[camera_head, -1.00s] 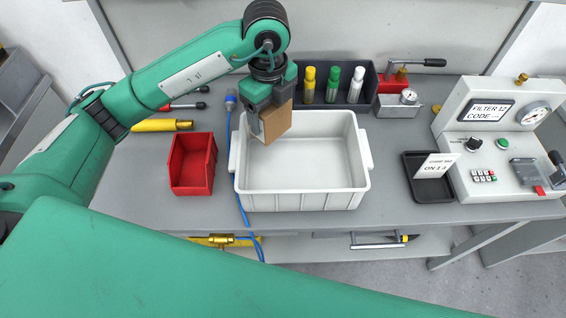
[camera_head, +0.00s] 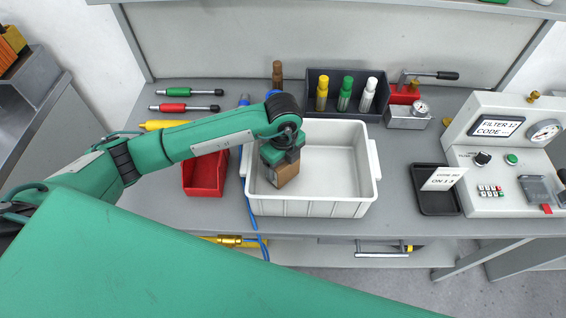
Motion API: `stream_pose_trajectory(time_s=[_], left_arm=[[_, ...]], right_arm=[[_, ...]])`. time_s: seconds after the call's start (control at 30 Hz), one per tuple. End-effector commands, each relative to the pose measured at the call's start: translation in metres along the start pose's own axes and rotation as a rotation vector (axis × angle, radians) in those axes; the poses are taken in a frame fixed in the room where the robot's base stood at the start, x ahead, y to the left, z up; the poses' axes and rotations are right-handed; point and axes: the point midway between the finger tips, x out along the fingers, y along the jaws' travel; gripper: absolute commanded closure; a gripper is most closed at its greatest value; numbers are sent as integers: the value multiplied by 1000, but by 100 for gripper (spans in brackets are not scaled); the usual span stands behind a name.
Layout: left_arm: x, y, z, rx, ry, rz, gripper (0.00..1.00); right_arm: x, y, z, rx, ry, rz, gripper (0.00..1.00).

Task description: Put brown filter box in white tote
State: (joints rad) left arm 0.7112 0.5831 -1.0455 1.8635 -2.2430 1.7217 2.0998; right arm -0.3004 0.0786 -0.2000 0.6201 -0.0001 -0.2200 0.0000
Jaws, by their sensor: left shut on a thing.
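The white tote (camera_head: 338,150) stands open on the grey bench in the middle of the view. My left gripper (camera_head: 279,172) points down inside the left part of the tote. It is shut on the brown filter box (camera_head: 287,176), which sits low within the tote's walls near its left side. I cannot tell whether the box touches the tote floor. The gripper and wrist hide part of the box and the tote's back left corner. My right gripper is not in view.
A red bin (camera_head: 205,175) stands left of the tote. A dark rack (camera_head: 318,85) with several coloured bottles is behind it. A black tray (camera_head: 436,195) with a card and a test panel (camera_head: 500,150) are at right. A blue hose (camera_head: 252,215) runs along the tote's left side.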

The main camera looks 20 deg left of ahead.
Motion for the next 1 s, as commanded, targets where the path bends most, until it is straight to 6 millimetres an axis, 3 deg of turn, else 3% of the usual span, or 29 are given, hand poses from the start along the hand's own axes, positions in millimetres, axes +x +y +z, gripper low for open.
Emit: stream_pose_trajectory(time_s=[0.4, 0.43, 0.53, 0.83, 1.0], left_arm=[[12, 0, 0, 1, -1, -1, 53], [11, 0, 0, 1, -1, -1, 24], [10, 0, 0, 0, -1, -1, 6], [8, 0, 0, 0, -1, -1, 6], [-6, -1, 0, 1, 0, -4, 6]], right_arm=[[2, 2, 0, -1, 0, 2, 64], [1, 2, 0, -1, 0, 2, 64], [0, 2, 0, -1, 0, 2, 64], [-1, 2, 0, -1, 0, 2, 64], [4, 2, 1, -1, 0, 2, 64]])
